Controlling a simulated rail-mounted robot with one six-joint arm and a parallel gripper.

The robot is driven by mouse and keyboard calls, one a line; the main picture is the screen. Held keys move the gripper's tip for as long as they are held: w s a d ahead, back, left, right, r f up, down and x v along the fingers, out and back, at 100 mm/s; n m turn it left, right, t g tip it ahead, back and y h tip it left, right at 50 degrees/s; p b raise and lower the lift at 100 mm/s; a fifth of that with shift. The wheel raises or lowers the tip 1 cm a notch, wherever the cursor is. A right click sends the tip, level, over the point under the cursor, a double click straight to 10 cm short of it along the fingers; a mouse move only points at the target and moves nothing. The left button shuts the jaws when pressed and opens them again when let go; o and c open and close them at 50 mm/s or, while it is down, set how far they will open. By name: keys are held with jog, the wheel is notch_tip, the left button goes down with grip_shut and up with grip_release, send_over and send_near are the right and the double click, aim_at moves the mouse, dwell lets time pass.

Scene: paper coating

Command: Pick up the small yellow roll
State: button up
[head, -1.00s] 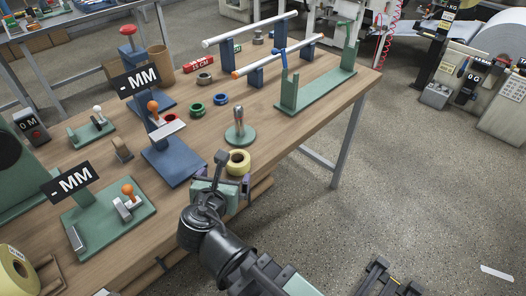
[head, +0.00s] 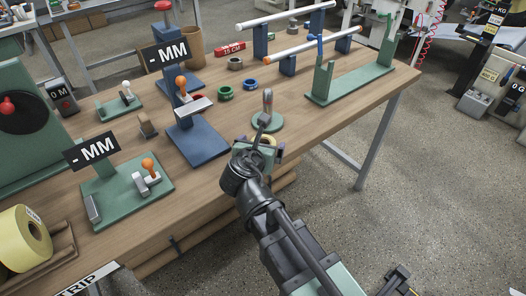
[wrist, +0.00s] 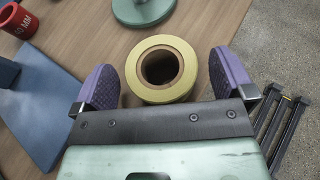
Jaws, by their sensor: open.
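The small yellow roll (wrist: 183,84) sits on the wooden table near its front edge, hollow core facing up in the wrist view. My gripper (wrist: 166,84) is open, with one purple finger pad on each side of the roll. In the head view the roll (head: 267,140) is mostly hidden behind my gripper (head: 262,150).
A green round base with an upright metal pin (head: 267,118) stands just behind the roll. A blue stand (head: 203,143) is to the left. Green and blue rings (head: 250,84) lie farther back. A large yellow roll (head: 20,238) is at front left.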

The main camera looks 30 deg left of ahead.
jog(key=shift+r, duration=0.1)
jog(key=c, duration=1)
jog(key=shift+o, duration=0.2)
jog(key=shift+r, duration=0.1)
notch_tip(320, 180, up, 20)
jog(key=p, duration=2)
